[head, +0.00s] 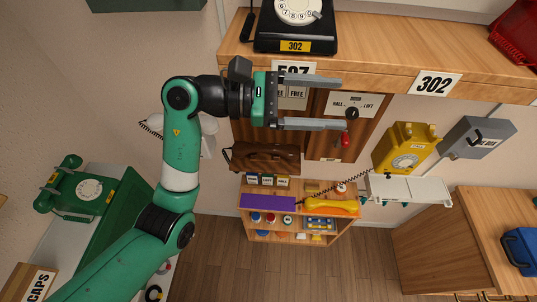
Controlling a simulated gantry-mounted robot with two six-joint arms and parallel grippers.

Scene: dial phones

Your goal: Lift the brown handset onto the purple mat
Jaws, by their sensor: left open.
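The purple mat (267,202) lies on the top of a low wooden shelf unit, at its left end. Its visible surface is bare. A brown object (265,158) with a dark loop at its left end is just above and behind the mat; I cannot tell whether it is the brown handset or a brown phone body. My left gripper (342,104) is open, its two grey fingers pointing right, with nothing held between them. In the picture it is up and right of the brown object and the mat. My right gripper is not in view.
A yellow handset (332,206) lies right of the mat, its cord running to a yellow phone (405,148). A black phone (295,25) stands on the upper wooden ledge (400,50). A green phone (82,188) is at left. A white bracket shelf (408,190) juts out at right.

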